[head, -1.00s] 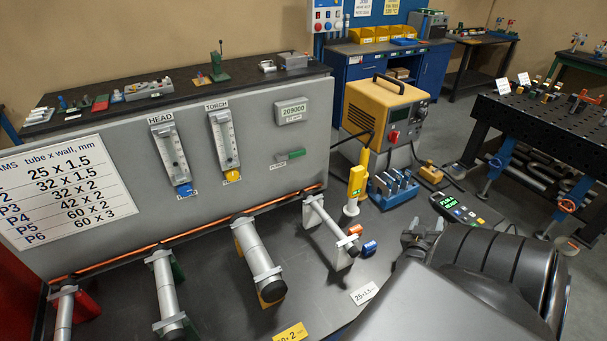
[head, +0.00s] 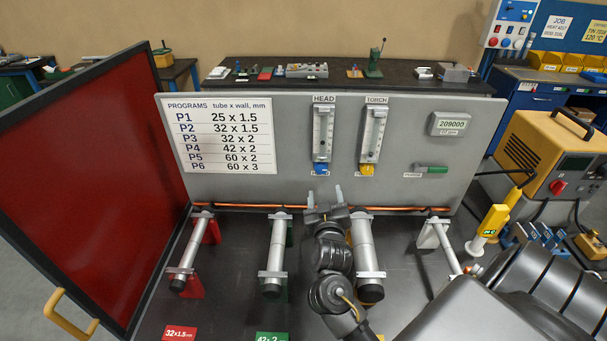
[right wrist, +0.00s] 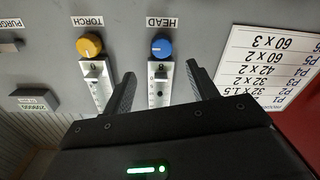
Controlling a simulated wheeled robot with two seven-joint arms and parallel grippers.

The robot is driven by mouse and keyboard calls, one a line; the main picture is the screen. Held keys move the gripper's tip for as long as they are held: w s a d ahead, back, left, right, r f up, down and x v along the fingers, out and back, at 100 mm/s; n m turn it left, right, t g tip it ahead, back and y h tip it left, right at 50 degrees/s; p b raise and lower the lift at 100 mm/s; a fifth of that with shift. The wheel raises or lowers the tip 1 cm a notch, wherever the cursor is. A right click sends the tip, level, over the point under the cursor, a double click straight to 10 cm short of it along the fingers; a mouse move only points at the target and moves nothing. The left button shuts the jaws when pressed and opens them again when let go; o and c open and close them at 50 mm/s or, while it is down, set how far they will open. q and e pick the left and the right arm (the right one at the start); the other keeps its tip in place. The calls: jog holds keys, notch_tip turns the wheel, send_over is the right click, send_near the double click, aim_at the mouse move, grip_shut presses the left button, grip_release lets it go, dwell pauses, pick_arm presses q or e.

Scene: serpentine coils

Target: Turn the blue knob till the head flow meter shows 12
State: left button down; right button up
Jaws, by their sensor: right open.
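The blue knob (head: 320,169) sits at the foot of the head flow meter (head: 323,134) on the grey panel. It also shows in the right wrist view (right wrist: 161,46), where the picture is upside down. The meter tube (right wrist: 160,86) has a dark float, but its reading is too small to tell. My right gripper (head: 325,192) is open and empty, in front of and below the knob. In the wrist view its fingers (right wrist: 161,70) are spread on either side of the meter, short of the knob. My left gripper is not in view.
The torch meter's yellow knob (head: 367,170) is close on the right. A copper tube (head: 250,207) runs along the panel's foot. Grey cylinders (head: 274,255) on stands flank my right arm. A red framed screen (head: 90,190) stands at the left.

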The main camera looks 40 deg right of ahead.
aim_at(321, 171)
jog(key=p+x, duration=0.3)
jog(key=x, duration=0.7)
jog(key=shift+a, duration=0.15)
jog(key=shift+w+d+f+p, duration=0.1)
jog(key=shift+w+d+p, duration=0.2)
jog(key=shift+w, duration=0.15)
jog(key=c, duration=1)
jog(key=shift+m, duration=0.3)
